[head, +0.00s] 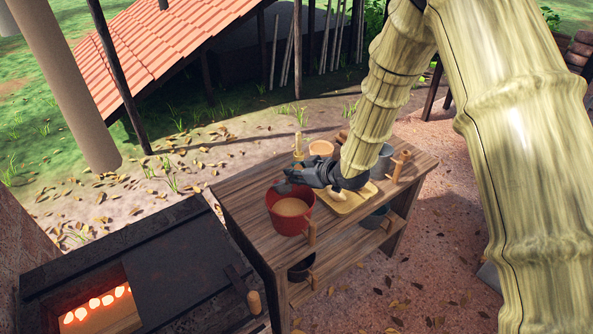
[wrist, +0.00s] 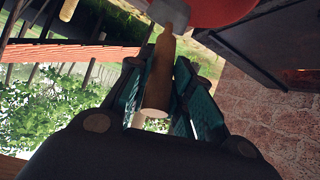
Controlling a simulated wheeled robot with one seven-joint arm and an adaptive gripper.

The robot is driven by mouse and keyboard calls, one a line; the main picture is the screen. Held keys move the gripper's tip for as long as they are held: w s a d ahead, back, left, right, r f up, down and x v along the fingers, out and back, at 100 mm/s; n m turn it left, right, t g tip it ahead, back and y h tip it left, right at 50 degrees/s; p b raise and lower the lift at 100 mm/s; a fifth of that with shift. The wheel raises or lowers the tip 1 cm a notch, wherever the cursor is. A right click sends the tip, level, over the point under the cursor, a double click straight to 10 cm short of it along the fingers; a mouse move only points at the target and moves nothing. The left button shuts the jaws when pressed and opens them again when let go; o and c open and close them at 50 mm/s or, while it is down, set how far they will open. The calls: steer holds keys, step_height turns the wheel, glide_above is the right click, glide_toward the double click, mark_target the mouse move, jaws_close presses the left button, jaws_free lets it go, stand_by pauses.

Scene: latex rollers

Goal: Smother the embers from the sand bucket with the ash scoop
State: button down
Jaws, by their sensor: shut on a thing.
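A red bucket (head: 282,218) with sand (head: 291,207) in it stands on the wooden bench, and its red side also shows at the top of the wrist view (wrist: 215,10). My gripper (head: 294,178) is just above and behind the bucket's rim. It is shut on the wooden handle of the ash scoop (wrist: 159,80). The scoop's grey metal part (wrist: 168,13) is beside the red bucket in the wrist view. I cannot tell whether the scoop touches the sand. The embers (head: 95,302) glow orange in the opening of a dark firebox at the lower left.
The dark firebox top (head: 180,270) stands left of the wooden bench (head: 250,225), with a small wooden handle (head: 254,302) near its right edge. A yellow tray (head: 352,204), a grey pail (head: 383,160) and a tan pot (head: 321,148) crowd the bench around my gripper.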

steer(key=shift+s+a+f+b, duration=0.1)
steer(key=shift+s+f+b, duration=0.15)
steer(key=shift+f+b, duration=0.25)
step_height(320, 180, down, 9)
steer(key=b, duration=0.5)
stand_by(3.1)
steer(key=shift+b, duration=0.4)
